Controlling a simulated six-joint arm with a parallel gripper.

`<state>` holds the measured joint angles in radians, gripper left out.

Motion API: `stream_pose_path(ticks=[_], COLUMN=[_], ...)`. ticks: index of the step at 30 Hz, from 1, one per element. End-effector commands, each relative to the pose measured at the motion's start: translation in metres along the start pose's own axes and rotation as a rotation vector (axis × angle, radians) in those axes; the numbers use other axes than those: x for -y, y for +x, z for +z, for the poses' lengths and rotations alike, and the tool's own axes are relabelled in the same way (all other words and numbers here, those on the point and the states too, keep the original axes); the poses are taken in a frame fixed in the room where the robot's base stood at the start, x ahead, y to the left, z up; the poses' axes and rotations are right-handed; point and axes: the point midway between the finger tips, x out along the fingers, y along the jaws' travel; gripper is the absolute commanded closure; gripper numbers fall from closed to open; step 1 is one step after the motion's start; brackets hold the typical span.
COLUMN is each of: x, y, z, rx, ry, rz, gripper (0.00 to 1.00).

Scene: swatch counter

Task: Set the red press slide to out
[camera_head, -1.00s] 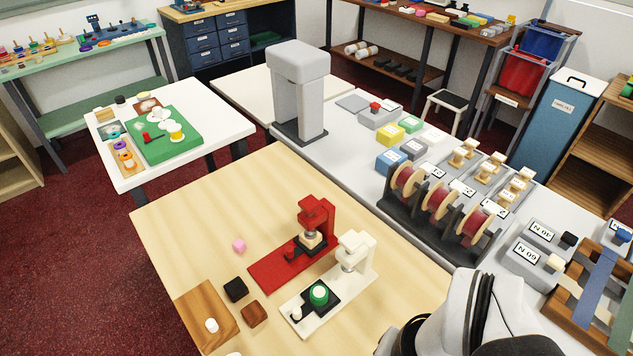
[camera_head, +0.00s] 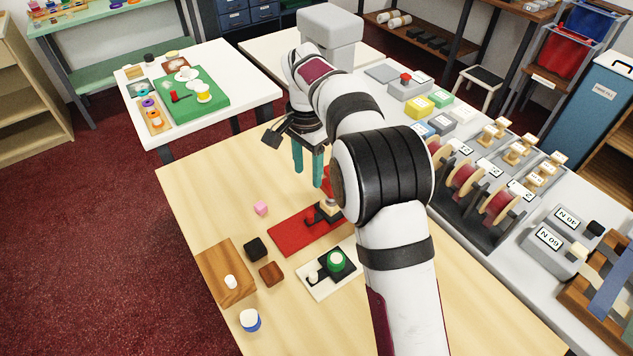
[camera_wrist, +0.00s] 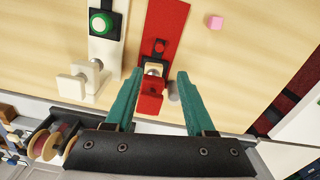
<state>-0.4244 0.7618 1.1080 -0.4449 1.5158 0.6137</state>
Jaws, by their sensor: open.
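The red press (camera_head: 298,236) stands on the wooden table, with its upper part partly hidden by my arm. Its small red slide knob (camera_wrist: 160,45) shows in the wrist view, and the dark slide plate (camera_wrist: 154,68) sits under the press head. My gripper (camera_head: 308,178) is open and empty, above and behind the red press. In the wrist view the green fingers (camera_wrist: 160,72) lie on either side of the press head in the picture, apart from the knob. The white press (camera_head: 346,286) is beside the red one, its dark slide out from under its head, carrying a green round piece (camera_head: 337,260).
A pink cube (camera_head: 261,208), a black block (camera_head: 255,249) and a brown block (camera_head: 271,273) lie left of the presses. A wooden board (camera_head: 222,268) and a blue-and-white round piece (camera_head: 250,320) are at the near left. The spool rack (camera_head: 467,200) stands to the right.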

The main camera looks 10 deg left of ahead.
Motion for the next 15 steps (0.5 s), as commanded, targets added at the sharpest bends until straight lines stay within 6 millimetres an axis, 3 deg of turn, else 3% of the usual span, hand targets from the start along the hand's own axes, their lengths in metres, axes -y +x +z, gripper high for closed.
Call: stream_pose_path(ticks=[9,15], x=[-0.002,-0.002], y=[0.083,0.126], z=[0.0,0.0], rx=[0.003,0.002], ry=[-0.001,-0.001], rz=[0.003,0.0], gripper=[0.45,0.45])
